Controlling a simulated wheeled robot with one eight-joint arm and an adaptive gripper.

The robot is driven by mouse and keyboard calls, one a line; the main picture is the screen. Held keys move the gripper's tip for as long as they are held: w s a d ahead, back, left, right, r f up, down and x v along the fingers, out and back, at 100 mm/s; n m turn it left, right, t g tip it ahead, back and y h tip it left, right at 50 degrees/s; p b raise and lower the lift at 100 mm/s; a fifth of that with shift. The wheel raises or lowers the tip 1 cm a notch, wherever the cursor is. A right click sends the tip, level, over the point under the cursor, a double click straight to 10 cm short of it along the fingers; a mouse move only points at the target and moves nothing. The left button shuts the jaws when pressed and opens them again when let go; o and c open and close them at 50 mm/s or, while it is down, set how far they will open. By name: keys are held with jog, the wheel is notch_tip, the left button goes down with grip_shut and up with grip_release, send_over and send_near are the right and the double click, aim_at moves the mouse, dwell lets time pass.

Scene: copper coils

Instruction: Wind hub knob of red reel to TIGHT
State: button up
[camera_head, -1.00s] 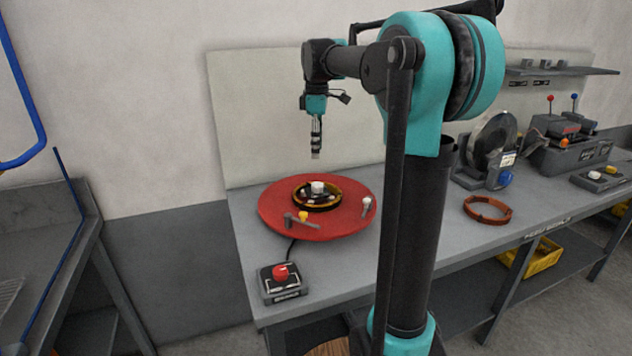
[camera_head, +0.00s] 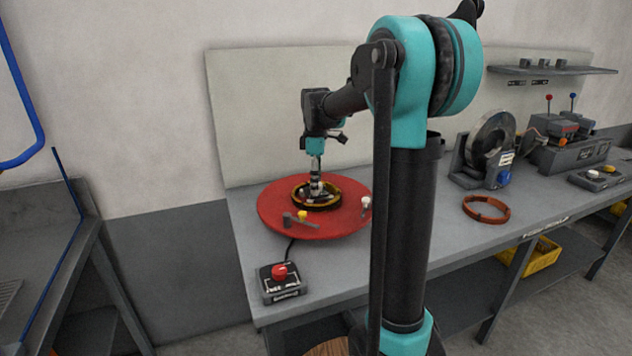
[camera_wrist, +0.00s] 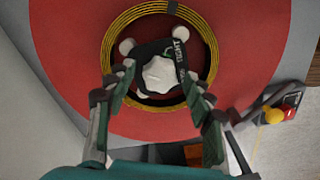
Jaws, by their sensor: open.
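The red reel (camera_head: 275,213) lies flat on the bench, with a yellow-and-black coil ring (camera_head: 338,203) around its middle. In the wrist view the red disc (camera_wrist: 75,60) fills most of the picture. The white lobed hub knob (camera_wrist: 160,75) sits inside the coil ring (camera_wrist: 113,40), beside a dark plate with lettering, part of which reads TIGHT (camera_wrist: 182,52). My gripper (camera_wrist: 162,98) is open, pointing down, its two fingers apart on either side of the knob's near part. In the head view my gripper (camera_head: 316,188) is low over the hub and hides the knob. Contact cannot be told.
A yellow-topped lever (camera_head: 302,216) and a white-topped post (camera_head: 366,203) stand on the reel. A box with a red button (camera_head: 280,272) is at the bench's front left. A copper-coloured ring (camera_head: 486,209) lies to the right, with machines behind it.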

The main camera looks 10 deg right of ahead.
jog(key=shift+c, duration=0.4)
jog(key=c, duration=1.1)
jog(key=shift+m, duration=0.4)
jog(key=m, duration=0.3)
jog(key=shift+m, duration=0.4)
jog(key=m, duration=0.4)
jog(key=shift+m, duration=0.3)
jog(key=m, duration=0.9)
jog(key=shift+w, duration=0.1)
